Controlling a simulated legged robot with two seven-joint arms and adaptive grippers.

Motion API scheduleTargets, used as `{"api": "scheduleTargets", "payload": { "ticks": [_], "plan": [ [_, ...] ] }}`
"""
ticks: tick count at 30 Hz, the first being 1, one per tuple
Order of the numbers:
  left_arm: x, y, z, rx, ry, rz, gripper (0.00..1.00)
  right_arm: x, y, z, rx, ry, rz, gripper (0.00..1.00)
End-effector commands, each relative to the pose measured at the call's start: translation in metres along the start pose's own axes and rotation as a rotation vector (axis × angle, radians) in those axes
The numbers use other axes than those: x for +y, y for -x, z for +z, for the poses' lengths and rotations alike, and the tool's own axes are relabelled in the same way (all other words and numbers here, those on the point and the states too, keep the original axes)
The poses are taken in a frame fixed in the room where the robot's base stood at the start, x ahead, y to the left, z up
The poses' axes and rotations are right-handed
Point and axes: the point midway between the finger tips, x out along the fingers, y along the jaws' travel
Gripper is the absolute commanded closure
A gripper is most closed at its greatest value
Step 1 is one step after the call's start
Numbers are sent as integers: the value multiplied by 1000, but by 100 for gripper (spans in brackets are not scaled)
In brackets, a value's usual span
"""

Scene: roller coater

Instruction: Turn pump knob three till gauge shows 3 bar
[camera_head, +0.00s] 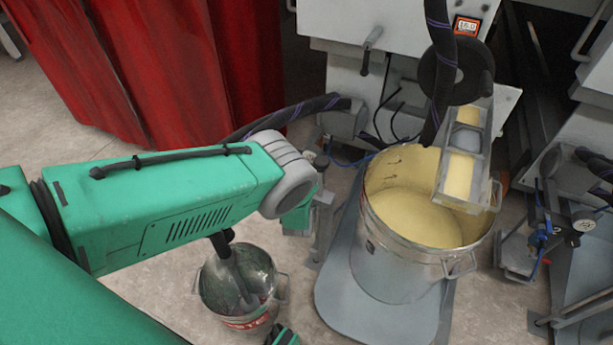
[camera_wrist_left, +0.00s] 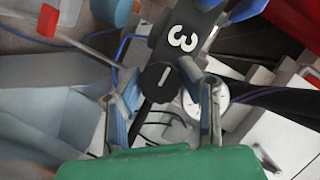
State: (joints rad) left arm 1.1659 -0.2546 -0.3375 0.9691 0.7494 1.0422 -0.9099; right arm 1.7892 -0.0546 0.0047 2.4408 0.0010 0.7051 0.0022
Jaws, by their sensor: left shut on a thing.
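The black pump body with a white "3" (camera_wrist_left: 184,38) is in the upper middle of the left wrist view. A dark knob with a white line mark (camera_wrist_left: 163,77) is at its near end. My left gripper (camera_wrist_left: 160,82) has a finger on each side of this knob and is shut on it.
A large metal pot of yellow liquid (camera_head: 371,240) stands on a grey platform (camera_head: 338,300) under the machine. A small bucket (camera_head: 240,318) stands below my left arm. A red curtain (camera_head: 190,60) hangs behind. Dark hoses and machine parts are close around the knob.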

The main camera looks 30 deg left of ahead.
Motion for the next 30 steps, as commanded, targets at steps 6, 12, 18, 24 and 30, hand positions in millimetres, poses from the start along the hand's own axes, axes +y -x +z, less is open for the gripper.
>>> {"api": "scheduleTargets", "payload": {
  "ticks": [6,12,18,24,30],
  "plan": [
    [4,2,0,0,-6,7,96,0,0,0,0,0,0,48],
    [5,2,0,0,-5,8,61,0,0,0,0,0,0,48],
    [3,2,0,1,-4,5,47,0,0,0,0,0,0,48],
    [2,2,0,1,-3,2,47,0,1,1,2,0,0,48],
    [2,22,0,-1,-5,4,47,0,1,1,3,0,0,48]
  ]
}}
